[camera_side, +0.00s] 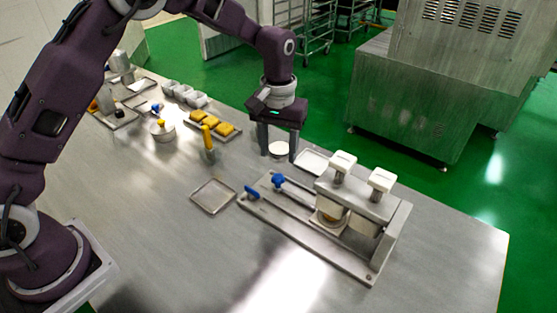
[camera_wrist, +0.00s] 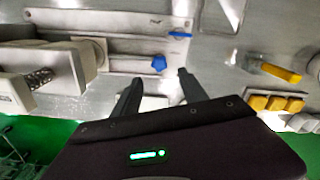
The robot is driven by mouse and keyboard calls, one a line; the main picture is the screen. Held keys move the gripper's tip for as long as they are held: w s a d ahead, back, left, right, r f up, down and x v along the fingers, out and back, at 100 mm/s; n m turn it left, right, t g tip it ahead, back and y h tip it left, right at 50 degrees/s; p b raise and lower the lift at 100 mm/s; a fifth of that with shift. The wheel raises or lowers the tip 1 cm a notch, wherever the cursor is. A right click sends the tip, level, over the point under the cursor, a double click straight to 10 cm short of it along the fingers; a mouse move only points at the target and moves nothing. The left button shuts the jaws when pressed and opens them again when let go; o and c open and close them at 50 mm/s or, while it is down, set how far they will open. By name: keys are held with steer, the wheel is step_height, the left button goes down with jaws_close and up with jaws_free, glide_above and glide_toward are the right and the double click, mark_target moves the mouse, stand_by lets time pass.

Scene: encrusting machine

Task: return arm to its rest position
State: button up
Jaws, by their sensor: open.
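My gripper (camera_side: 278,141) is open and empty, pointing down above the steel table (camera_side: 170,215), near its far edge. In the wrist view my gripper (camera_wrist: 158,82) shows two dark fingers spread apart. A white round dish (camera_side: 279,149) shows between the fingers in the side view; I cannot tell its height relative to them. The encrusting machine (camera_side: 350,207) stands just right of my gripper in the side view, with white knobs and blue handles. It also shows at the left of the wrist view (camera_wrist: 100,62).
Left of my gripper are a tray of yellow blocks (camera_side: 213,125), a yellow-handled tool (camera_side: 208,138), white cups (camera_side: 184,95) and a lidded pot (camera_side: 163,129). An empty square tray (camera_side: 213,196) lies nearer. A white tray (camera_side: 311,161) is close to my gripper. The table's near-left area is clear.

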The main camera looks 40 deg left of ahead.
steer(key=shift+r, duration=0.1)
steer(key=s+a+r+m+t, duration=0.1)
steer(key=s+a+r, duration=0.1)
steer(key=s+r, duration=0.5)
steer(key=s+a+r+t, duration=0.2)
steer(key=s+r, duration=0.2)
steer(key=r, duration=0.5)
steer(key=s+a+r+m+t, duration=0.1)
steer(key=s+a+m+t, duration=0.1)
steer(key=s, duration=1.8)
steer(key=shift+s+a+r+m+t, duration=0.15)
steer(key=shift+r+m+t, duration=0.1)
steer(key=shift+m+t, duration=0.05)
